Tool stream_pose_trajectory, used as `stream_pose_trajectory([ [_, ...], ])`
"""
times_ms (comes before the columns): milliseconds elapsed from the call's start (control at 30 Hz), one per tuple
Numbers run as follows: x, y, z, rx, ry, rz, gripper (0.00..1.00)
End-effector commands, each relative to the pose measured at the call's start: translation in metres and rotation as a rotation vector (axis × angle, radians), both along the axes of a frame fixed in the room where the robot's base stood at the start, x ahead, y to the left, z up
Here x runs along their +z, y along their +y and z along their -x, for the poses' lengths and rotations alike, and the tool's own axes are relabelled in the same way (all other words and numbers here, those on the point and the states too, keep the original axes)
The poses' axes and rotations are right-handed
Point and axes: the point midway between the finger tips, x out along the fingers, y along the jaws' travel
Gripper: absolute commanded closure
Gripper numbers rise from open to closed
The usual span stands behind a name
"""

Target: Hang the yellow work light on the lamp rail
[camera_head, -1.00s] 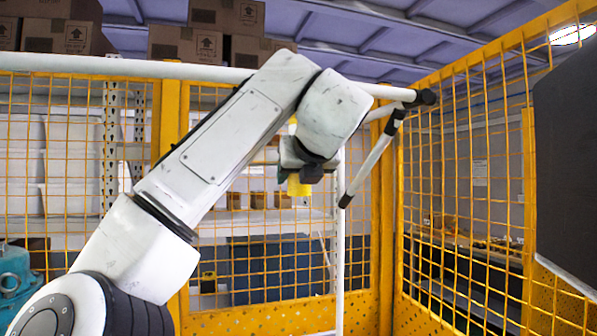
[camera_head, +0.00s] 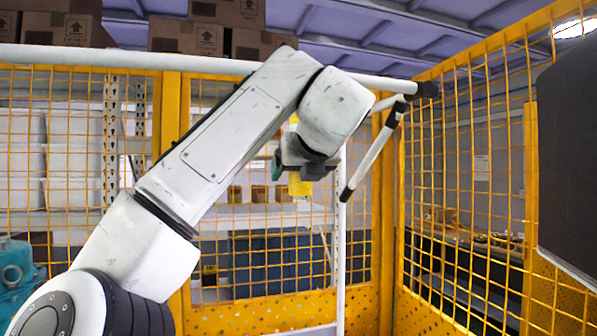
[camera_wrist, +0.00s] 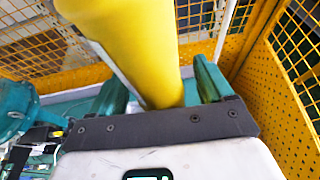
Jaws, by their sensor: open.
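The yellow work light (camera_wrist: 135,45) fills the upper middle of the wrist view as a thick yellow cylinder. Its near end lies between the two teal fingers of my gripper (camera_wrist: 163,80), which stand apart with a gap visible at the right finger. In the head view, a yellow part of the light (camera_head: 299,187) shows just below my gripper (camera_head: 288,165); the rest is mostly hidden behind my wrist. The white horizontal tube, apparently the lamp rail (camera_head: 200,66), runs across behind my arm. Whether the light touches the rail is hidden.
A white slanted bar with black ends (camera_head: 368,160) hangs from the tube's right end. Yellow mesh fencing (camera_head: 465,190) encloses the back and right. A dark panel (camera_head: 570,160) stands at the right edge. Teal equipment (camera_head: 15,272) is at lower left. Boxes (camera_head: 190,38) sit high behind.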

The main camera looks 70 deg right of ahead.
Motion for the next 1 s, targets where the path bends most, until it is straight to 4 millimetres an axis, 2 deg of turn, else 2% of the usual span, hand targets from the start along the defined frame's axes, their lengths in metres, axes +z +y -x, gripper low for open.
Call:
stream_pose_trajectory([
  [267, 0.004, 0.009, 0.006, 0.001, -0.001, -0.001, 0.20],
  [700, 0.033, 0.066, 0.050, 0.002, -0.002, 0.001, 0.20],
  [1000, 0.041, 0.079, 0.061, 0.000, 0.000, 0.000, 0.20],
])
